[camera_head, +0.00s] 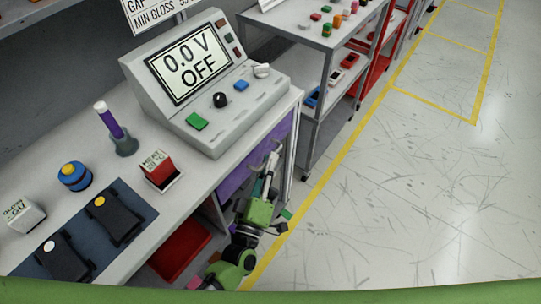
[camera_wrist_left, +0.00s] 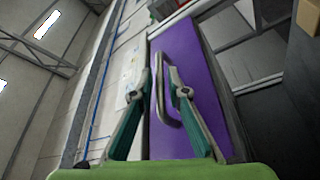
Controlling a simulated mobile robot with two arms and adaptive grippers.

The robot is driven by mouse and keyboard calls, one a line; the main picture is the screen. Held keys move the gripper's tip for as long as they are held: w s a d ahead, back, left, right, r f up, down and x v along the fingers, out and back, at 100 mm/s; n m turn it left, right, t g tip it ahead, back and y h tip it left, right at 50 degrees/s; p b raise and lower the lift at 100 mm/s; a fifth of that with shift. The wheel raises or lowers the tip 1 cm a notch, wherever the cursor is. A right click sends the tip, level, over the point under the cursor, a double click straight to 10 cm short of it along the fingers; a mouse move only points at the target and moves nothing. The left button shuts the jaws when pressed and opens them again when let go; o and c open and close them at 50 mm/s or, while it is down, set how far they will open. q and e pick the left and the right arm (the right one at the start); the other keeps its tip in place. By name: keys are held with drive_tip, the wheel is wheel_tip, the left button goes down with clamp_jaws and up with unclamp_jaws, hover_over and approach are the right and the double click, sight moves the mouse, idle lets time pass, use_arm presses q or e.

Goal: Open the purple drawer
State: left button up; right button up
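The purple drawer (camera_head: 236,180) is set under the workbench top, below the grey meter console, and looks closed. Its purple front (camera_wrist_left: 183,55) fills the middle of the left wrist view, with a grey bar handle (camera_wrist_left: 161,115) on it. My left gripper (camera_head: 271,162) is at the drawer front in the head view, partly hiding it. In the left wrist view, the fingers of the left gripper (camera_wrist_left: 161,80) stand apart, with the handle between or just beyond their tips. I cannot tell whether they touch it. My right gripper is not in view.
The console (camera_head: 211,85) stands on the workbench (camera_head: 75,130) above the drawer. A red bin (camera_head: 180,250) sits lower under the bench. A grey shelf cart (camera_head: 318,100) stands just right of the bench. The floor (camera_head: 410,190) to the right is clear.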

use_arm(q)
drive_tip(key=shift+x, duration=0.9)
clamp_jaws()
